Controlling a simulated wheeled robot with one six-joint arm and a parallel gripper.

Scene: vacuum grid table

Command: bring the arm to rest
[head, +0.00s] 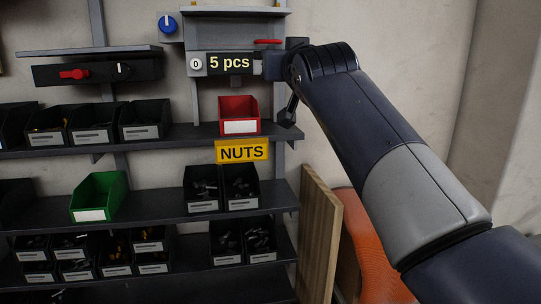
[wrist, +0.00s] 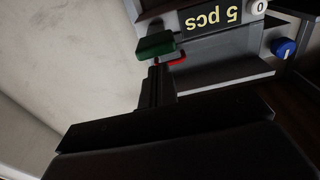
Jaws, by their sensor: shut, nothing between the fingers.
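My arm (head: 375,135) reaches up from the lower right in the head view, with its wrist end beside the dispenser panel marked "5 pcs" (head: 231,63). In the wrist view my gripper (wrist: 157,72) is shut and empty, its dark fingers pointing toward the panel. A green block (wrist: 155,45) shows just beyond the fingertips; I cannot tell whether they touch it. A red lever (head: 268,41) is close by, and it also shows in the wrist view (wrist: 178,61). The arm hides part of the panel's right side in the head view.
A red bin (head: 239,115) stands on the shelf below the dispenser, above a yellow NUTS label (head: 241,151). A green bin (head: 98,197) and several dark bins fill the lower shelves. A wooden board (head: 318,235) and an orange object (head: 368,245) stand at the right.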

